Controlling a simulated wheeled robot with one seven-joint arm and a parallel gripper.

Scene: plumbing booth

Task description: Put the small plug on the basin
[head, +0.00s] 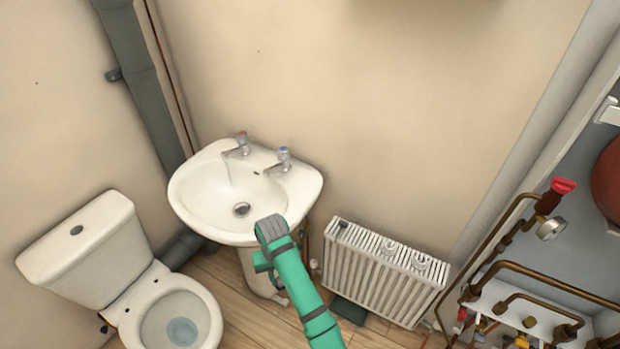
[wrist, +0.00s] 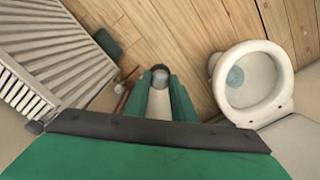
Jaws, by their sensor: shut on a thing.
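The white basin (head: 205,213) stands against the wall in the head view, with a round grey drain (head: 241,209) in its bowl. The green end of my arm overlaps the basin's front right rim in that view; its fingertips cannot be made out there. In the wrist view my gripper (wrist: 160,82) points down toward the floor, its two green fingers closed around a small, round, grey-and-dark piece, which looks like the small plug (wrist: 160,74). The plug is hidden in the head view.
The toilet (head: 175,318) stands left of the basin, the white radiator (head: 385,272) right of it. Two taps (head: 284,158) rise from the basin's back rim. Copper pipes (head: 545,277) fill the right side. A dark green object (head: 349,310) lies on the wooden floor below the radiator.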

